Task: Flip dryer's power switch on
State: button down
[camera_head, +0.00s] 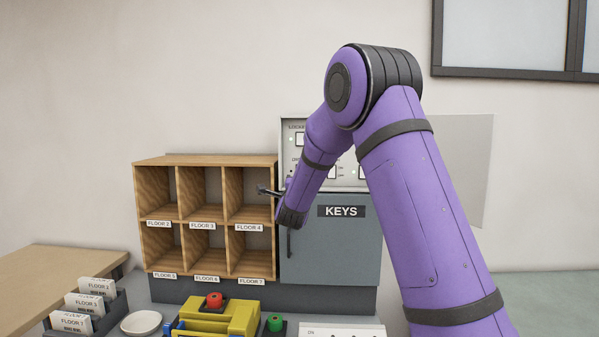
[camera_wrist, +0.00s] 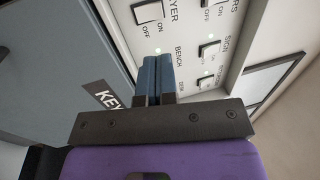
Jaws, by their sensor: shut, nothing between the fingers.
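A white switch panel (camera_head: 350,183) stands above the grey KEYS cabinet in the head view, largely hidden behind my arm. In the wrist view the panel (camera_wrist: 183,78) fills the upper middle. The dryer switch (camera_wrist: 148,12), a white rocker with OFF and ON beside it, is at the top; its label is cut to "YER". Its rocker position is unclear. My gripper (camera_wrist: 157,62) is shut and empty, its blue-grey fingers in front of the panel below the dryer switch, near the BENCH label. I cannot tell if they touch the panel. It also shows in the head view (camera_head: 262,191).
Other rocker switches (camera_wrist: 209,49) lie right of the fingers in the wrist view. The KEYS cabinet (camera_head: 335,250) is below the panel, a wooden pigeonhole shelf (camera_head: 206,160) left of it. A yellow box with a red button (camera_head: 214,299) and a white dish (camera_head: 141,323) are in front.

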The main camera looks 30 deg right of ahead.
jog(key=x, duration=1.1)
jog(key=shift+f, duration=0.1)
jog(key=shift+w+d, duration=0.25)
jog(key=shift+w, duration=0.1)
jog(key=shift+r, duration=0.2)
jog(key=shift+w+d+r+g, duration=0.1)
jog(key=shift+w+d+g, duration=0.05)
jog(key=shift+g, duration=0.15)
